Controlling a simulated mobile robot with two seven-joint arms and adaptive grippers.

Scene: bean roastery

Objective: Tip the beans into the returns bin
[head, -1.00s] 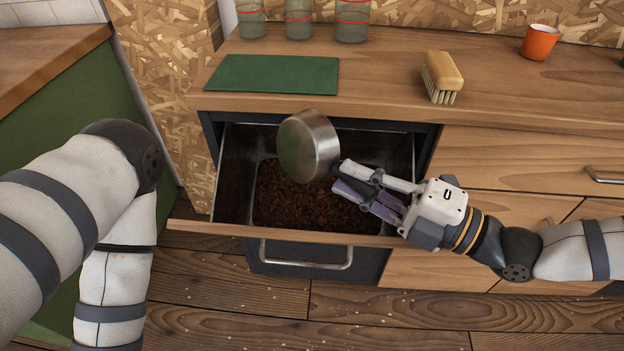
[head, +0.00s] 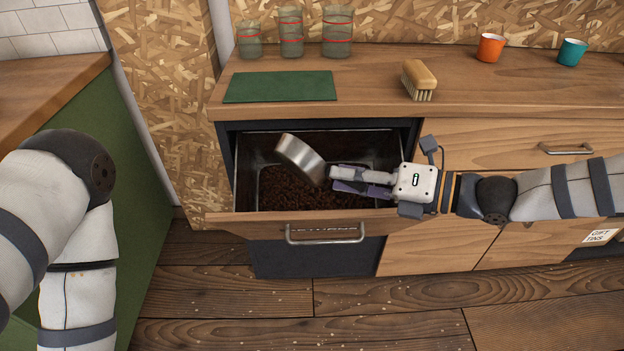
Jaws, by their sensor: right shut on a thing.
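The returns bin is an open drawer (head: 250,219) with dark walls and a metal handle, and lettering on its front that reads like "RETURNS". Dark brown beans (head: 285,192) lie in it. A round metal pan or scoop (head: 300,160) is tilted over the drawer, and its inside is hidden from me. My right gripper (head: 338,181) is shut at the pan's lower right side, where its handle is hidden between the fingers. No falling beans show. My left arm is at the left edge, and its gripper is out of view.
On the counter (head: 370,89) above the drawer are a green mat (head: 281,87), a brush (head: 419,79), an orange cup (head: 491,47), a teal cup (head: 571,52) and several glass jars (head: 337,32). Closed drawers (head: 510,145) stand to the right. The floor in front is clear.

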